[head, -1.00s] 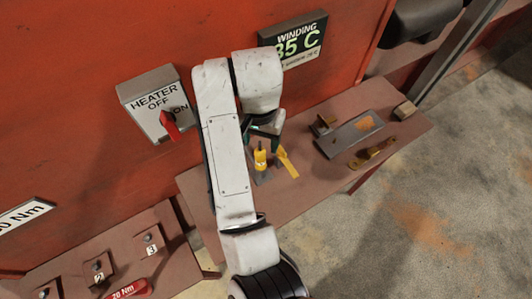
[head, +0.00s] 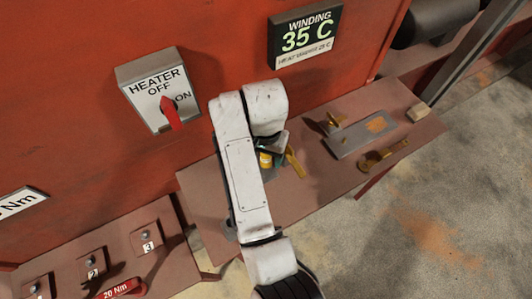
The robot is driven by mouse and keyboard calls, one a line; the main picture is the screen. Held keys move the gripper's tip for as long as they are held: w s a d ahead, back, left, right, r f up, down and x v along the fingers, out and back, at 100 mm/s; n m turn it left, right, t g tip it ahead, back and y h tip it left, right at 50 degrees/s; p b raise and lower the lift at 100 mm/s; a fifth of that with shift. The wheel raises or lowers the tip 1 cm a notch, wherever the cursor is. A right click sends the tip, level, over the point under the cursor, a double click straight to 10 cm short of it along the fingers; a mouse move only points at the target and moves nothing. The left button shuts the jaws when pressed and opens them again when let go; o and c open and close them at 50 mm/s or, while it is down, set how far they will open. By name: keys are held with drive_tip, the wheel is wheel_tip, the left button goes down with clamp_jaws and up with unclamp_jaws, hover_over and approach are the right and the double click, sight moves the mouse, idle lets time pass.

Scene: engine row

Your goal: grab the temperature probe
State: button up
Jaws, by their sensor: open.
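A yellow upright piece (head: 265,160), which looks like the temperature probe's handle, stands on the brown shelf (head: 320,188). A yellow strip (head: 295,164) slants just to its right. My arm covers the left side of this spot, so the probe's lower part is hidden. My gripper (head: 272,146) is open and dark, low over the yellow handle, partly hidden behind my white arm link. I cannot tell whether its fingers are around the handle or just above it.
A grey plate (head: 358,138) and a brass-coloured tool (head: 382,155) lie farther right on the shelf. Behind are the red wall, heater switch (head: 165,105) and a display (head: 307,37) reading 35 C. A lower ledge with numbered bolts (head: 93,262) is at lower left.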

drive_tip(key=shift+f, duration=0.2)
clamp_jaws()
idle(0.5)
